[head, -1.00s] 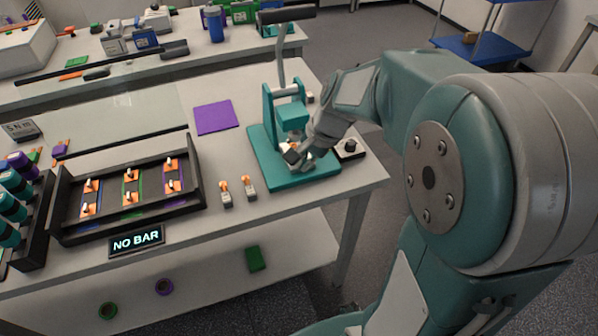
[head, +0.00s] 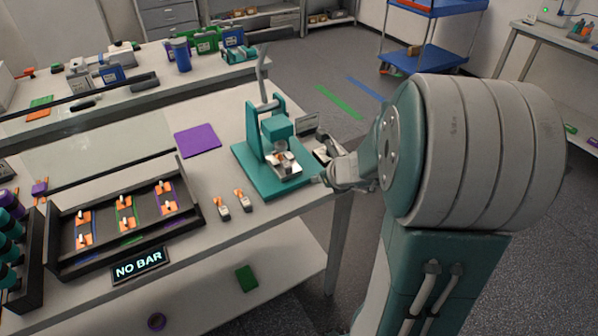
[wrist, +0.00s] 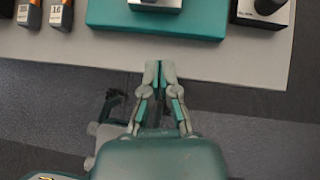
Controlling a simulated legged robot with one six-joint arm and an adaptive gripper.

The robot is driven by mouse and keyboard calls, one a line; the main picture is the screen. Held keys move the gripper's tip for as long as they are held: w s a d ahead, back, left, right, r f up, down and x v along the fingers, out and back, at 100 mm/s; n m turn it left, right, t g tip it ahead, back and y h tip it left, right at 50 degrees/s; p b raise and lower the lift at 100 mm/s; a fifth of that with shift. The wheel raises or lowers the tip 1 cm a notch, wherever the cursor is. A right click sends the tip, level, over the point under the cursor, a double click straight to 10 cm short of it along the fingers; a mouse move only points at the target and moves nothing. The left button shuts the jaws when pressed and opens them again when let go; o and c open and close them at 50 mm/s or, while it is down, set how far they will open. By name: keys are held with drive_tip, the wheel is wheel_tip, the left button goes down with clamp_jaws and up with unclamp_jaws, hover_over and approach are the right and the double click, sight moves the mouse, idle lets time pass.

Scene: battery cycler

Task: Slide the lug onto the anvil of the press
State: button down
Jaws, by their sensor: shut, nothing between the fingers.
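The teal press (head: 268,150) stands near the right end of the table, its base (wrist: 205,25) at the top of the wrist view. A pale metal block (head: 286,164) sits on its base under the head, with a small orange-copper piece (head: 281,155) on it. That piece looks like a lug, but I cannot tell how it sits on the anvil. Two grey blocks with orange tops (head: 222,208) (head: 243,201) stand left of the base; they also show in the wrist view (wrist: 28,14) (wrist: 61,14). My gripper (wrist: 160,66) is shut and empty, beyond the table's front edge, apart from the press.
A small box with a black knob (wrist: 264,10) stands right of the press. A purple mat (head: 197,140) lies behind. Floor right of the table is open.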

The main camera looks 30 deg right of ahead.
sight(292, 169)
drive_tip(key=w+a+f, duration=0.2)
drive_tip(key=w+f, duration=0.1)
drive_tip(key=shift+f, duration=0.1)
drive_tip(key=w, duration=0.3)
drive_tip(key=shift+w+d, duration=0.1)
drive_tip(key=shift+w, duration=0.4)
drive_tip(key=shift+a, duration=0.2)
drive_tip(key=shift+w+a, duration=0.1)
drive_tip(key=shift+w, duration=0.15)
drive_tip(key=shift+w+r, duration=0.2)
drive_tip(key=shift+w, duration=0.25)
drive_tip(key=shift+d, duration=0.2)
drive_tip(key=shift+a, duration=0.1)
